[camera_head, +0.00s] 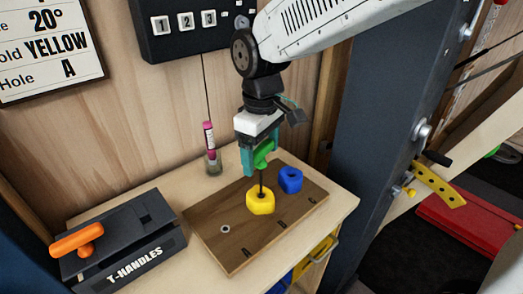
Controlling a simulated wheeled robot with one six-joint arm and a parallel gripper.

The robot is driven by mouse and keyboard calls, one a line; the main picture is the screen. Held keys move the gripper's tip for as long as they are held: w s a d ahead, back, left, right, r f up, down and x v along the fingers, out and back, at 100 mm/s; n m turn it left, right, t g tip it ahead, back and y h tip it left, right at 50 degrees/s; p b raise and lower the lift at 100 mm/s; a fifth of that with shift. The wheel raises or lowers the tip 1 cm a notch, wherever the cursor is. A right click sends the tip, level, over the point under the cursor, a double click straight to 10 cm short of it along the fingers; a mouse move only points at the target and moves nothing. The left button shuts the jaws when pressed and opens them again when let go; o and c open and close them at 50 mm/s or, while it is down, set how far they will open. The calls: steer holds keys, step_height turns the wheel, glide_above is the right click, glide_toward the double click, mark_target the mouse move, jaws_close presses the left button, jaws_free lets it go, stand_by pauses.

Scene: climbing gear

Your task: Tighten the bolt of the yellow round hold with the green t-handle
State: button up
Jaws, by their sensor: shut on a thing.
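The yellow round hold (260,201) sits on the brown wooden board (222,252) near its middle. The green t-handle (263,153) stands upright above it, its dark shaft reaching down into the middle of the hold. My gripper (261,158) is above the hold, with its teal fingers shut on the green handle. The bolt is hidden inside the hold, and I cannot tell how deep the shaft tip sits in it.
A blue hold (290,180) is close behind and right of the yellow one. An orange t-handle (77,241) rests on the dark T-HANDLES box (130,240) at left. A vial with a pink top (211,150) stands behind the board. A dark post (385,130) rises at right.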

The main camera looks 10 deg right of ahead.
steer(key=n, duration=0.8)
steer(key=shift+r+n, duration=0.2)
steer(key=shift+n, duration=0.2)
steer(key=shift+r, duration=0.85)
steer(key=o, duration=0.5)
steer(key=c, duration=0.4)
steer(key=shift+f, duration=1.3)
